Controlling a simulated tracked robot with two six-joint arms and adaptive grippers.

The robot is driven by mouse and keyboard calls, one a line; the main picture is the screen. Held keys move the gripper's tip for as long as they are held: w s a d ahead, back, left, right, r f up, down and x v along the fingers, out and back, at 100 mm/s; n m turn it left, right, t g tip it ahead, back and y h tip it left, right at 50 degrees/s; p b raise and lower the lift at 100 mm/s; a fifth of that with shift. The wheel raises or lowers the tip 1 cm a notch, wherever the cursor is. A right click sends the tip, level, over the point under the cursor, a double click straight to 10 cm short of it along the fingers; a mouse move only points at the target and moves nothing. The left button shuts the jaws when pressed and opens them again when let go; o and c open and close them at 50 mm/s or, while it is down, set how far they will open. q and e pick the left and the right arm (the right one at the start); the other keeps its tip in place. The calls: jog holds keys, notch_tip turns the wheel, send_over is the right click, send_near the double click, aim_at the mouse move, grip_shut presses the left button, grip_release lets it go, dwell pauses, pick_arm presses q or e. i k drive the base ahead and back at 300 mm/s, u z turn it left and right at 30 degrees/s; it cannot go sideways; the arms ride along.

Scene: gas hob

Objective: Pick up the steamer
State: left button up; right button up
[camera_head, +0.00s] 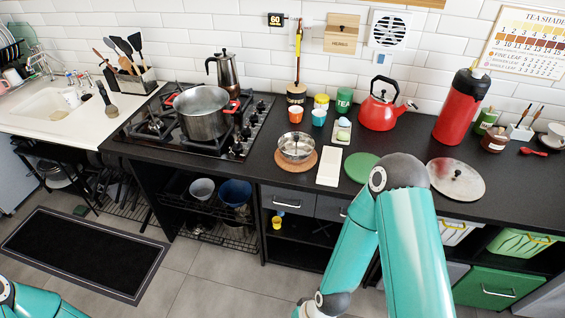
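A large steel pot (202,113) with red handles stands upright on the gas hob (165,140). A small shiny steel vessel (296,148) sits on a round brown mat (283,164) on the black counter, right of the hob. I cannot tell for sure which of these is the steamer. A loose round metal lid (456,181) lies flat on the counter at the right. Both of my grippers are out of view. Only a piece of my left arm shows at the bottom left corner. My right arm bends in front of the counter, with its lower end by the bottom edge.
A moka pot (224,72) stands at the back of the hob. A red kettle (379,107), a red flask (462,106), small cups and jars line the back counter. A white board (329,168) and green disc (361,168) lie near the front edge. The sink (52,118) is left.

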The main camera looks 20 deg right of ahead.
aim_at(294, 147)
jog(key=z, duration=0.15)
jog(key=i, duration=0.9)
